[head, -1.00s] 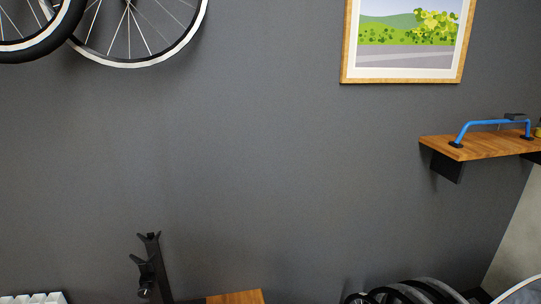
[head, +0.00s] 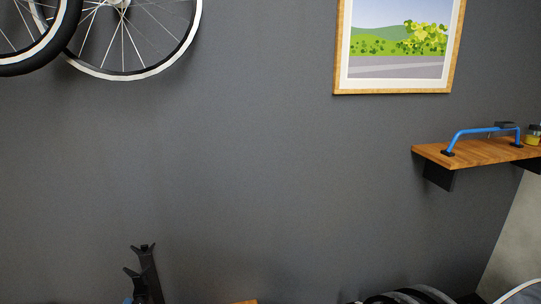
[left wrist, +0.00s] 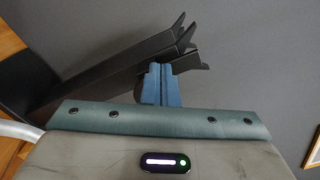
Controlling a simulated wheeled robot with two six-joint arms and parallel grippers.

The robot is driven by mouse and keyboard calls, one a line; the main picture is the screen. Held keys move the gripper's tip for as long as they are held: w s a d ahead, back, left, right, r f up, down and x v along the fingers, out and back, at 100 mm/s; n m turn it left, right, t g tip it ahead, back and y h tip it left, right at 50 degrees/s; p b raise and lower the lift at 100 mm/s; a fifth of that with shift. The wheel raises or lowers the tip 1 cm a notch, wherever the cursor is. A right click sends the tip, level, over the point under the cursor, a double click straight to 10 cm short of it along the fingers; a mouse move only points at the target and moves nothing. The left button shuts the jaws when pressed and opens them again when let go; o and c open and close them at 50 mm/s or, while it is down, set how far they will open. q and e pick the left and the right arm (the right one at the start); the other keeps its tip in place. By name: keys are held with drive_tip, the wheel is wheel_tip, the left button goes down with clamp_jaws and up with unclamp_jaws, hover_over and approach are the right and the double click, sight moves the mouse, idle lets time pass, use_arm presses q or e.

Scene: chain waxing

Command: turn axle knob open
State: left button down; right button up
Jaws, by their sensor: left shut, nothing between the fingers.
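A black upright stand with forked ends (head: 148,272) rises at the lower left of the head view, cut off by the bottom edge. In the left wrist view, its black arms (left wrist: 130,62) slant up to forked tips. My left gripper (left wrist: 160,70) shows there as blue fingers pressed together, empty, right in front of the stand's arms; I cannot tell whether they touch. A small blue bit of it also shows in the head view (head: 127,300). A dark rounded part is half hidden behind the fingers; I cannot make out the axle knob. My right gripper is out of view.
Wheels (head: 125,40) hang on the grey wall at upper left. A framed picture (head: 398,66) and a wooden shelf (head: 468,152) with a blue-handled tool (head: 482,132) are at right. More wheels (head: 425,296) stand below. The middle wall is bare.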

use_arm(q)
drive_tip(key=shift+d+f, duration=0.15)
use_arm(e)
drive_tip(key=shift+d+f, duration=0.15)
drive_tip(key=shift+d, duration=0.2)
use_arm(q)
drive_tip(key=shift+s+f+b, duration=0.1)
drive_tip(key=shift+f+b, duration=0.2)
drive_tip(key=shift+b, duration=0.2)
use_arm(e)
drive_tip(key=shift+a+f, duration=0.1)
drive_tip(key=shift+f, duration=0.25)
use_arm(q)
drive_tip(key=shift+a+f+b, duration=0.35)
drive_tip(key=shift+b, duration=0.1)
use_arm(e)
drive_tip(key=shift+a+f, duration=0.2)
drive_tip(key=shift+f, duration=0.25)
use_arm(q)
drive_tip(key=shift+a+r, duration=0.1)
drive_tip(key=shift+s+a, duration=0.15)
drive_tip(key=shift+a, duration=0.1)
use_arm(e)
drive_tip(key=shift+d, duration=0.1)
